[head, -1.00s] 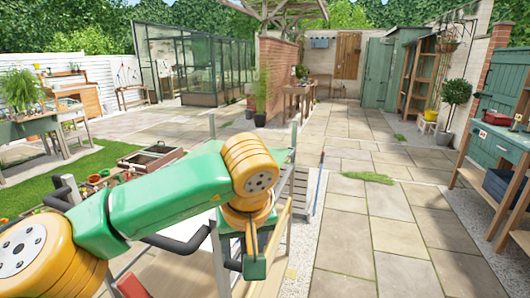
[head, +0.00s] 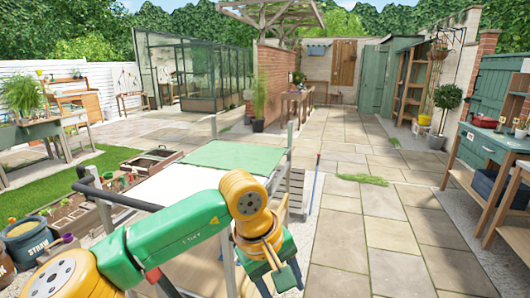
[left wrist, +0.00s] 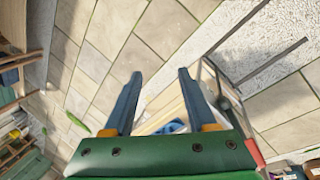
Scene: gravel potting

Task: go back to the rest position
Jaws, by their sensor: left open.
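My left gripper (head: 276,275) hangs at the end of my green and yellow arm, low in the middle of the head view. In the left wrist view its two blue-grey fingers (left wrist: 157,92) stand apart with nothing between them. Beyond the fingers are the paving and part of a wooden frame with a small blue thing (left wrist: 170,127) that I cannot identify. My right gripper is in neither view.
A cart with a green mat (head: 235,157) and a white top (head: 170,186) stands close, partly behind my arm. Planter boxes (head: 75,213) and a bucket marked STRAW (head: 28,243) are at left. A green workbench (head: 483,147) is at right. Paving (head: 370,230) between is clear.

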